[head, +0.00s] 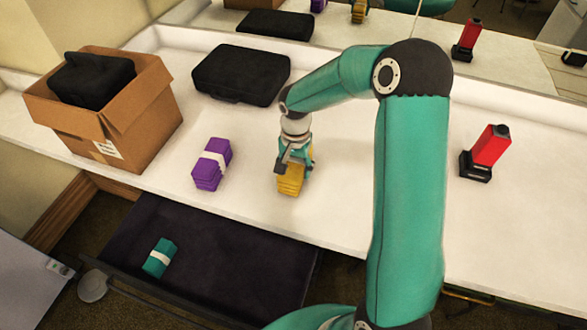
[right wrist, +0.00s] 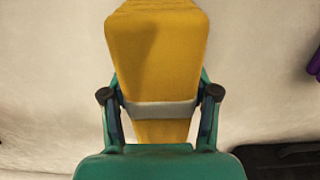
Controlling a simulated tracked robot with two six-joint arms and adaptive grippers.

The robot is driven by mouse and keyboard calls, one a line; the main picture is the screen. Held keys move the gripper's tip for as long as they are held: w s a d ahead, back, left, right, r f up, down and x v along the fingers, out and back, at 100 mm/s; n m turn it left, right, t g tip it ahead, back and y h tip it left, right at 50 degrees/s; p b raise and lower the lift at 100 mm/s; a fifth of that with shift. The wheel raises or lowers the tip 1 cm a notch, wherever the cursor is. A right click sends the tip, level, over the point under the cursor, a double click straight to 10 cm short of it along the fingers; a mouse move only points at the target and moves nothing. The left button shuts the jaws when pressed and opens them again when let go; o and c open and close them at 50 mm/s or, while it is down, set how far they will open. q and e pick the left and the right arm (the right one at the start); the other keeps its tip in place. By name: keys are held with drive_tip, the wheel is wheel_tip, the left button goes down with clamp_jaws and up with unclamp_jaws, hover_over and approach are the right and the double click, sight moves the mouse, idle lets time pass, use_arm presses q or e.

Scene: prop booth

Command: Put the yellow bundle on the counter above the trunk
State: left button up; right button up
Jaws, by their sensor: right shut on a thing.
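The yellow bundle (head: 290,182) is at the counter (head: 345,208), near its front edge, right of the purple bundle. My right gripper (head: 295,168) comes down over it from above and is shut on it. In the right wrist view the yellow bundle (right wrist: 155,60) with its pale band sits between the two fingers (right wrist: 160,105). I cannot tell whether its underside touches the counter. The dark open trunk (head: 215,245) lies below the counter's front edge, with a teal bundle (head: 160,257) inside it. My left gripper is not in view.
A purple bundle (head: 211,164) stands left of the yellow one. A cardboard box (head: 146,120) with a black case in it stands at the left. Another black case (head: 241,74) lies behind. A red and black device (head: 487,152) stands at the right. A mirror runs along the back.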

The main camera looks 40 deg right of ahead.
sight(295, 161)
drive_tip(key=shift+f, duration=0.25)
drive_tip(key=o, duration=1.3)
drive_tip(key=shift+o, duration=0.2)
wheel_tip(295, 161, up, 12)
drive_tip(key=shift+r, duration=0.1)
